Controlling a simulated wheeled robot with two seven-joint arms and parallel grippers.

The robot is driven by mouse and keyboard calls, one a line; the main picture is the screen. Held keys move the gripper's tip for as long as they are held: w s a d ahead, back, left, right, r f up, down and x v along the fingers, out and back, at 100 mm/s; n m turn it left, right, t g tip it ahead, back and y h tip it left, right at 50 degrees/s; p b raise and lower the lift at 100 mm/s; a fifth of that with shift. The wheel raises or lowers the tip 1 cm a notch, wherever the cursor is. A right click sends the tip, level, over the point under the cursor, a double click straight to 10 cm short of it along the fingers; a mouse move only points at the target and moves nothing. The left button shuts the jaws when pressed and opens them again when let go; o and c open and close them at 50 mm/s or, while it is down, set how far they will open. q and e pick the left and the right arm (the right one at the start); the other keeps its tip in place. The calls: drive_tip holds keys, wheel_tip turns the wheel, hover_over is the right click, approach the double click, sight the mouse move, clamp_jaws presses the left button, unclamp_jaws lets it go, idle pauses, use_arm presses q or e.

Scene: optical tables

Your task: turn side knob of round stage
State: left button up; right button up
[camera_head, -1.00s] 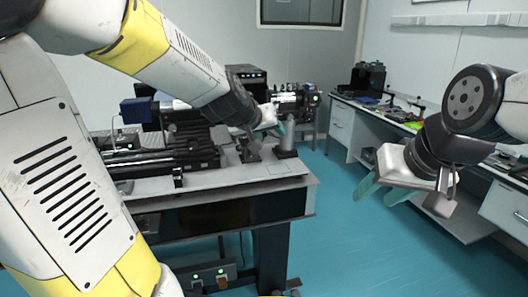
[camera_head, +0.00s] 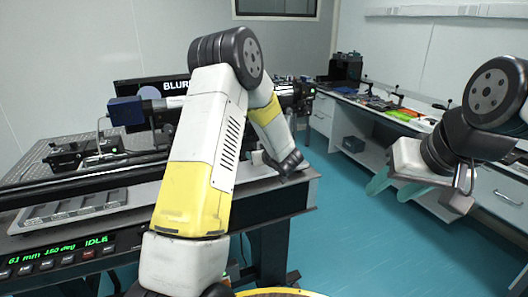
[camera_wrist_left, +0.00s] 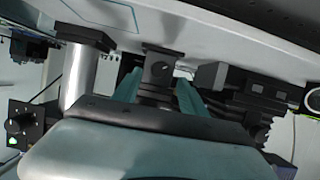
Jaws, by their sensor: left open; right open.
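In the left wrist view, the teal fingers of my left gripper (camera_wrist_left: 158,92) are open. A small dark mount with a round knob-like face (camera_wrist_left: 160,69) shows between and beyond them; I cannot tell whether they touch it. I cannot tell for sure whether this is the round stage's side knob. My right gripper (camera_head: 396,189) is open and empty over the floor at the right.
In the left wrist view, a metal post (camera_wrist_left: 79,74) stands left of the fingers and a dark multi-part mount (camera_wrist_left: 245,97) right of them. In the head view, a control panel (camera_head: 88,246) reads IDLE. A side bench (camera_head: 352,108) stands at the right, with clear floor between.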

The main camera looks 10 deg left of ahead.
use_arm(q)
drive_tip(key=x, duration=0.5)
clamp_jaws()
